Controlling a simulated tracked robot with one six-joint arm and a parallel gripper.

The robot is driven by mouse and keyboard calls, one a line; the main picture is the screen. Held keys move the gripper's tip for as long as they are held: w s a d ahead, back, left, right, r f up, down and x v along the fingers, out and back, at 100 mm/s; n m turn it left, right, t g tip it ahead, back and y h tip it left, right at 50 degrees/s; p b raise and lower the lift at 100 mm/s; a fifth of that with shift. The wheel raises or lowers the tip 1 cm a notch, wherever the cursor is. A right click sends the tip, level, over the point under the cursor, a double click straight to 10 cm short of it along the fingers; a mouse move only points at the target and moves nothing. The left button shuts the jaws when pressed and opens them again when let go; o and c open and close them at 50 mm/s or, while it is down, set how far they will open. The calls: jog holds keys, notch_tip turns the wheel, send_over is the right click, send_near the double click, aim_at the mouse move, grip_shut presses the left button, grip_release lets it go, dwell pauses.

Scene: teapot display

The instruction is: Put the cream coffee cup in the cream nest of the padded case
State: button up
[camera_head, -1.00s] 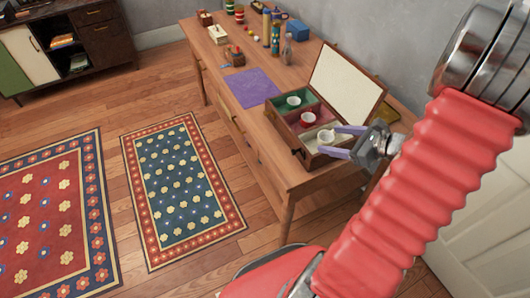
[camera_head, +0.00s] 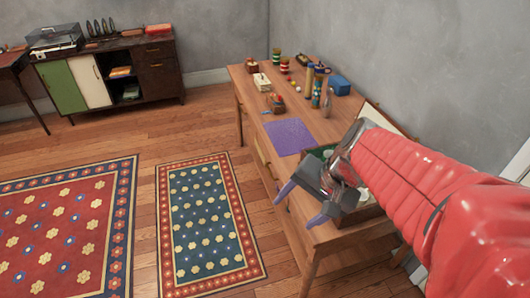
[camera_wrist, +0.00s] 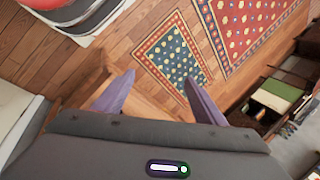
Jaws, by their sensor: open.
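The padded case (camera_head: 372,212) stands open on the wooden table, mostly hidden behind my arm in the head view. Part of its pale raised lid (camera_head: 384,119) shows above my arm. A small pale patch shows in the case beside my wrist; I cannot tell whether it is the cream cup or lining. The cream nest cannot be made out. My gripper (camera_head: 294,210) is open and empty, in front of the case on its left side, over the table's front edge. In the wrist view, the open fingers (camera_wrist: 158,97) have nothing between them.
A purple mat (camera_head: 288,137) lies on the table left of the case. Bottles, a blue box (camera_head: 339,86) and small items stand at the table's back. A patterned rug (camera_head: 207,225) lies on the floor in front. A grey wall is behind.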

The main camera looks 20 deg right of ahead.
jog(key=s+a+r+n+t+h, duration=0.2)
jog(key=r+n, duration=0.4)
jog(key=n, duration=0.3)
jog(key=shift+s+a+r+h, duration=0.3)
jog(key=shift+s+a+h, duration=0.45)
jog(key=shift+s, duration=0.4)
jog(key=shift+d, duration=0.1)
